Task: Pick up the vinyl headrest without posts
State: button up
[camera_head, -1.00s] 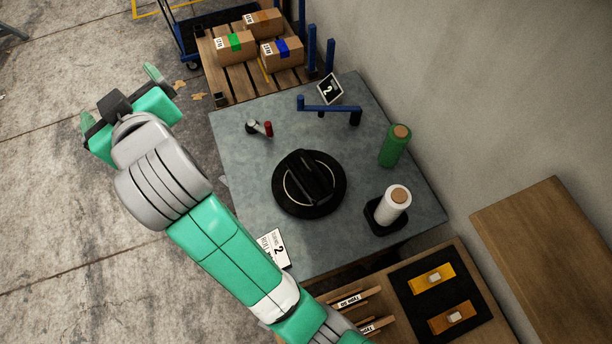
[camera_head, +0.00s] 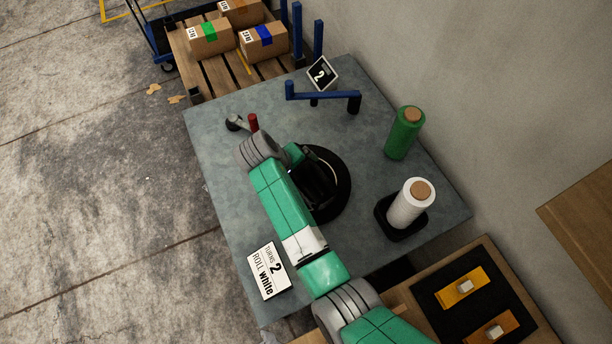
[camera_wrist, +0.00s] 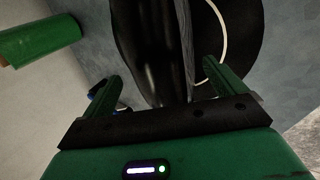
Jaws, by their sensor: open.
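A dark, elongated, glossy object, which may be the vinyl headrest (camera_head: 318,182), lies on a round black turntable (camera_head: 341,189) with a thin white ring. No posts show on it. My arm hides part of both in the head view. In the wrist view the dark object (camera_wrist: 150,45) fills the upper middle. My gripper (camera_wrist: 160,80) is open, with one green finger on each side of the object's near end. I cannot tell whether the fingers touch it. In the head view my gripper is mostly hidden over the turntable.
A green roll (camera_head: 404,133) and a white roll (camera_head: 410,203) in a black holder stand right of the turntable. A blue bar (camera_head: 322,96) and a red-handled part (camera_head: 253,122) are behind it. A white sign (camera_head: 269,271) stands at the front left.

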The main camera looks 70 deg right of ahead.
aim_at(302, 173)
jog(key=b+x, duration=0.1)
jog(key=x, duration=0.4)
jog(key=shift+f+b, duration=0.1)
jog(key=shift+b, duration=0.25)
jog(key=shift+w+a, duration=0.1)
jog(key=c, duration=1.4)
jog(key=shift+r+p, duration=0.3)
jog(key=shift+r, duration=0.3)
jog(key=r, duration=0.1)
jog(key=p, duration=0.1)
jog(key=r, duration=0.1)
jog(key=shift+s+a+r, duration=0.25)
jog(key=shift+r, duration=0.15)
jog(key=s+a+p, duration=0.1)
jog(key=s+a, duration=0.2)
jog(key=s+a+p, duration=0.1)
jog(key=s+a, duration=0.3)
jog(key=s+a+r+p, duration=0.1)
jog(key=s+a, duration=0.2)
jog(key=a, duration=0.1)
jog(key=shift+s+a+p, duration=0.15)
jog(key=shift+s+p, duration=0.05)
jog(key=shift+p, duration=0.2)
